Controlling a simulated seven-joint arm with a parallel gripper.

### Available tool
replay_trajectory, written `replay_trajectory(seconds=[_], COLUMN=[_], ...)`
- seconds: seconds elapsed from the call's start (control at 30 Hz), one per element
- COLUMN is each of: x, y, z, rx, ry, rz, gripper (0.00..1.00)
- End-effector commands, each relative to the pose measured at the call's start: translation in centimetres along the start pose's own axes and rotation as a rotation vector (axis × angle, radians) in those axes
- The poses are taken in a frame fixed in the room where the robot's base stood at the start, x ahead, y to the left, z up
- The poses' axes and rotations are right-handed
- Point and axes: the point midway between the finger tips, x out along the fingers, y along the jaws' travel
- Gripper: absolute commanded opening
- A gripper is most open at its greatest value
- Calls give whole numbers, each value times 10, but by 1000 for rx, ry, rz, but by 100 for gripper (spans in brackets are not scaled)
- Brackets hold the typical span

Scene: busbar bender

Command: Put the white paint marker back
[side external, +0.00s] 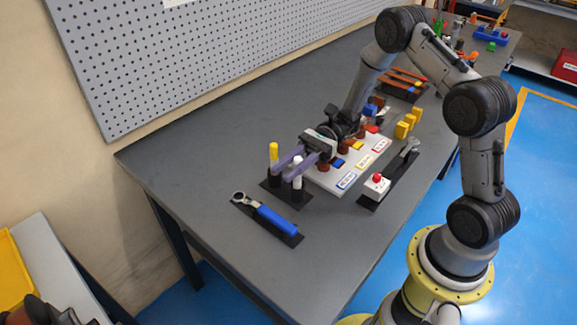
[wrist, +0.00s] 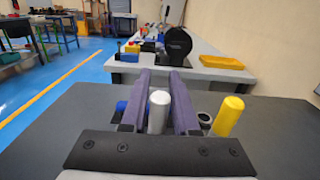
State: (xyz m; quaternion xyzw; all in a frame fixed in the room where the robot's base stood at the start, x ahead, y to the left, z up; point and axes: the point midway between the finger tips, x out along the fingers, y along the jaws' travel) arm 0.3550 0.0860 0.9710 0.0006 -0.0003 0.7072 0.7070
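The white paint marker (side external: 297,172) stands upright at the black marker holder (side external: 270,188), beside the yellow marker (side external: 273,151). My gripper (side external: 285,168) has its two purple fingers level, one on each side of the white marker's upper part. In the wrist view, the white marker (wrist: 158,112) is between the fingers (wrist: 160,85), with little or no gap. I cannot tell whether they press on it. The yellow marker (wrist: 230,115) stands to the right, outside the fingers. The white marker's lower end and its seat are partly hidden.
A blue-handled ratchet (side external: 275,222) lies on a dark mat in front of the holder. A white box with a red button (side external: 376,184) and a white labelled board (side external: 345,181) are to the right. The bench's left part is clear.

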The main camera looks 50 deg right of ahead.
Motion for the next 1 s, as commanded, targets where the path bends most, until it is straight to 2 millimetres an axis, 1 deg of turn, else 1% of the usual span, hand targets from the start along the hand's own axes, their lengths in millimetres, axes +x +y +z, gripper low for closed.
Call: replay_trajectory(seconds=[0.03, 0.1, 0.37, 0.47, 0.57, 0.67, 0.9, 1.0], x=[0, 0, 0, 0, -12, -29, -79, -96], y=[0, 0, 0, 0, -1, -1, -1, 0], z=[0, 0, 1, 4, 4, 3, 3, 3], rx=[0, 0, 0, -2, -2, -2, -2, 0], ry=[0, 0, 0, 1, 1, 0, 1, 1], rz=[0, 0, 0, 0, -5, -6, -5, -4], gripper=[39, 51, 51, 51, 51, 51, 51, 51])
